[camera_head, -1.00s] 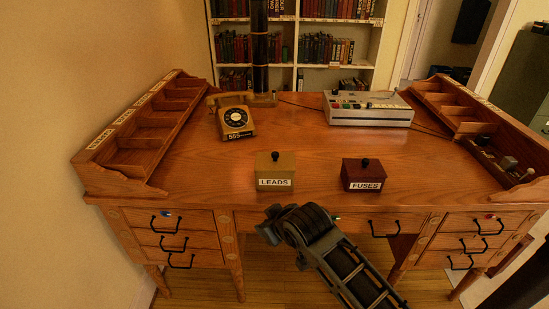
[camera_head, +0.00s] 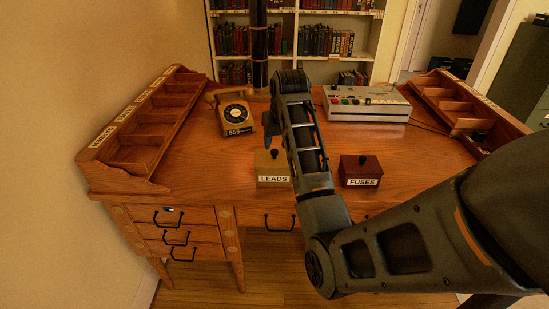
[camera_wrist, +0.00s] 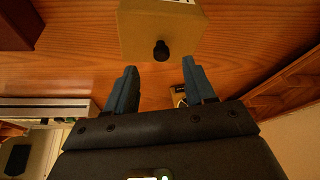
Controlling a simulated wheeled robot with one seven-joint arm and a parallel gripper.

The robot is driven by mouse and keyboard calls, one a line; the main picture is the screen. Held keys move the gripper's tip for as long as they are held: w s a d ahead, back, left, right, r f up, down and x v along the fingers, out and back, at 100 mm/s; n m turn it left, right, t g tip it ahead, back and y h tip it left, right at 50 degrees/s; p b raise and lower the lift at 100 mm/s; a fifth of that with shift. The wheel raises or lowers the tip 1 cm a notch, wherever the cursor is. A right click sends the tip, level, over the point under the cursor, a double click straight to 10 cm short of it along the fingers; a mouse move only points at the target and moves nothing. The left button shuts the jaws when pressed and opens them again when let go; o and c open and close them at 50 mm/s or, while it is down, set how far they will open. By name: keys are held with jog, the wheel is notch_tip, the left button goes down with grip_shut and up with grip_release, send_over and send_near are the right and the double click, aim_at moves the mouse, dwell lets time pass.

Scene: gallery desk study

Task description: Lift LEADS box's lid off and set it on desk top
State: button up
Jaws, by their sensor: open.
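The LEADS box (camera_head: 270,172) is a small tan box with a black knob on its lid, standing on the wooden desk top (camera_head: 215,165). My arm hides part of its right side in the head view. In the wrist view, the LEADS box (camera_wrist: 160,30) is at the top centre, with its black knob (camera_wrist: 161,50) facing the camera. The lid looks in place. My gripper (camera_wrist: 160,85) is open and empty, its blue-grey fingers pointing toward the box, with the knob between their lines but apart from them. In the head view, the gripper (camera_head: 270,128) shows above the box.
The dark red FUSES box (camera_head: 360,171) stands right of the LEADS box. A rotary telephone (camera_head: 235,113) and a grey console (camera_head: 366,104) are farther back. Wooden organisers (camera_head: 140,125) line both sides. The desk top left of the LEADS box is clear.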

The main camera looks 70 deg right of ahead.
aim_at(275, 151)
jog(key=shift+p+x, duration=0.4)
jog(key=shift+x, duration=2.35)
jog(key=shift+w, duration=0.15)
jog(key=shift+c, duration=0.5)
grip_shut()
